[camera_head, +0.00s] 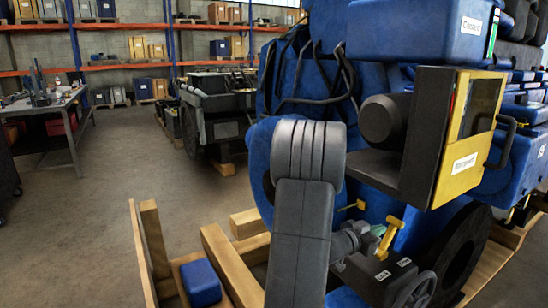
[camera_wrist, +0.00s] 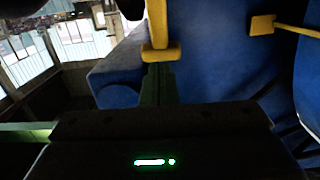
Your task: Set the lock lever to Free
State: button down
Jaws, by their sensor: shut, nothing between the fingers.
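A yellow lever with a crossbar top (camera_head: 390,238) stands tilted above a dark box (camera_head: 372,278) on the blue engine's near side. I take it to be the lock lever. Two small white labels (camera_head: 383,275) lie on the box; their words are too small to read surely. In the wrist view a yellow T-shaped handle (camera_wrist: 160,52) is straight ahead of the fingertips. My gripper (camera_wrist: 160,80) is shut and empty, its tips right at the handle's lower end; I cannot tell whether they touch. In the head view my wrist hides part of the area left of the lever.
A second yellow handle (camera_head: 354,206) sits on the engine farther left and back. A dark handwheel (camera_head: 414,290) is just right of the box. A yellow-fronted cabinet (camera_head: 468,135) overhangs above. Wooden beams (camera_head: 228,262) lie at the lower left; open floor is beyond.

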jog(key=shift+s+a+b, duration=0.1)
jog(key=shift+a+b, duration=0.1)
jog(key=shift+b, duration=0.2)
jog(key=shift+d+r+p, duration=0.1)
jog(key=shift+p, duration=0.4)
jog(key=d+r+y+p, duration=0.1)
jog(key=p, duration=0.5)
jog(key=shift+w+g, duration=0.3)
jog(key=shift+w, duration=0.05)
jog(key=shift+w+d+p, duration=0.1)
jog(key=shift+p, duration=0.7)
jog(key=r+y+p, duration=0.1)
jog(key=p, duration=0.4)
jog(key=shift+d+g+y, duration=0.1)
jog(key=shift+g+y, duration=0.2)
jog(key=shift+g, duration=0.1)
